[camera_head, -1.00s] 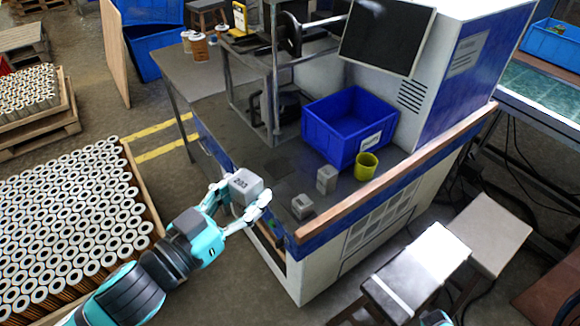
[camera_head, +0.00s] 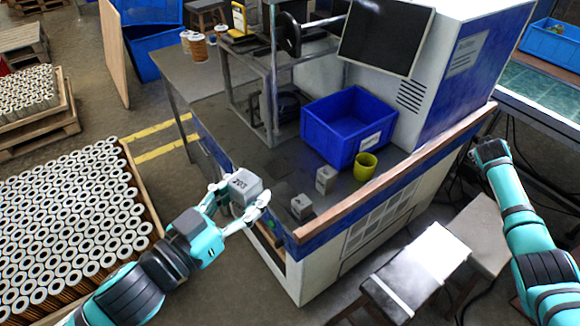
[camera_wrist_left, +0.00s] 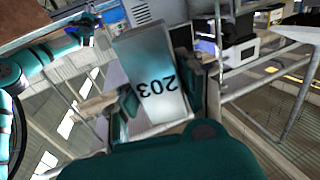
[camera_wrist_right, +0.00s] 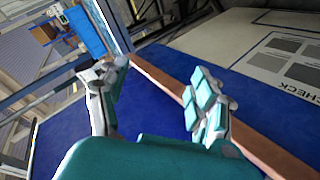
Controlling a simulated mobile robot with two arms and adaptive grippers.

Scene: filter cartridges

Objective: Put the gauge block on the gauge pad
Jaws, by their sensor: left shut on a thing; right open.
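My left gripper (camera_head: 243,204) is shut on a grey block (camera_head: 244,184) marked 203, held above the near left edge of the bench. In the left wrist view the block (camera_wrist_left: 150,75) sits between the fingers, its number upside down. Two smaller grey blocks stand on the bench to its right, one nearer (camera_head: 302,207) and one farther (camera_head: 326,179). A faint dark square patch (camera_head: 284,166) on the bench top may be the gauge pad; I cannot tell for sure. My right gripper (camera_head: 480,150) is beyond the right side of the bench; its wrist view shows open, empty fingers (camera_wrist_right: 160,100).
A blue bin (camera_head: 347,125) and a yellow-green cup (camera_head: 366,166) stand on the bench. A wooden rail (camera_head: 400,170) edges its right side. A metal frame stands behind the patch. Stools (camera_head: 415,270) stand at right; a pallet of cartridges (camera_head: 70,230) lies at left.

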